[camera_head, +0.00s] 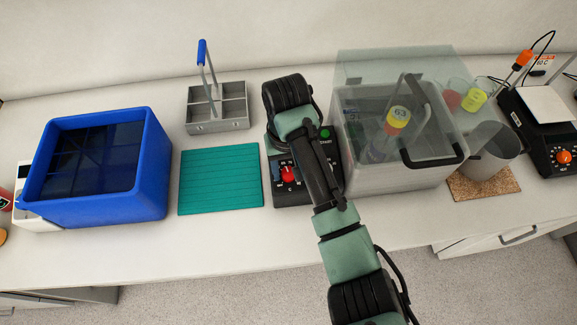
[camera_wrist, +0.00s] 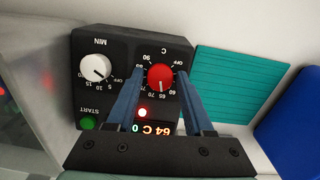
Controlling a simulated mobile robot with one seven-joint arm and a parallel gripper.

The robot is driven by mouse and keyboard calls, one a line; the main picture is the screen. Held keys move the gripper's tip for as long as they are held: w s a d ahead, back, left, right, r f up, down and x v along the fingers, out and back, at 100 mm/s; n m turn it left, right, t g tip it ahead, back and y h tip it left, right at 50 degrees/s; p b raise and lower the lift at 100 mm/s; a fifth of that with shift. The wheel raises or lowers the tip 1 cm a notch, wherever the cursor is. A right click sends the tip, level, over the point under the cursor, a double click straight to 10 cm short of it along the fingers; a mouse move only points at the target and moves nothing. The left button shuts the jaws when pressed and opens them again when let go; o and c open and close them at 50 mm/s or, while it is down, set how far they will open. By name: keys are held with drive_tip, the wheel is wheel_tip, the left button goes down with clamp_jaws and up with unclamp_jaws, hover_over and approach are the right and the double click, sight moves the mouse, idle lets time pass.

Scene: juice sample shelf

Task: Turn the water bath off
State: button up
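The water bath has a black control box (camera_wrist: 90,52) and a clear lidded tank (camera_head: 375,170) to its right in the head view. Its red temperature knob (camera_wrist: 160,77) faces my wrist camera; the white mark points down in the picture, near the 60s and away from OFF. A red light (camera_wrist: 142,112) glows, and the upside-down display (camera_wrist: 155,129) reads about 64 C. My gripper (camera_wrist: 159,75) is open, with one blue-grey finger on each side of the red knob and apparent gaps. The knob also shows in the head view (camera_head: 289,174); my arm hides part of the box.
A white timer knob (camera_wrist: 95,67) and green start button (camera_wrist: 88,123) are close by. A teal mat (camera_head: 220,180), blue basin (camera_head: 95,205) and grey rack (camera_head: 218,124) lie left. A metal beaker (camera_head: 490,150) and a hotplate (camera_head: 548,135) stand right.

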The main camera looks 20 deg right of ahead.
clamp_jaws()
drive_tip(key=shift+r, duration=0.1)
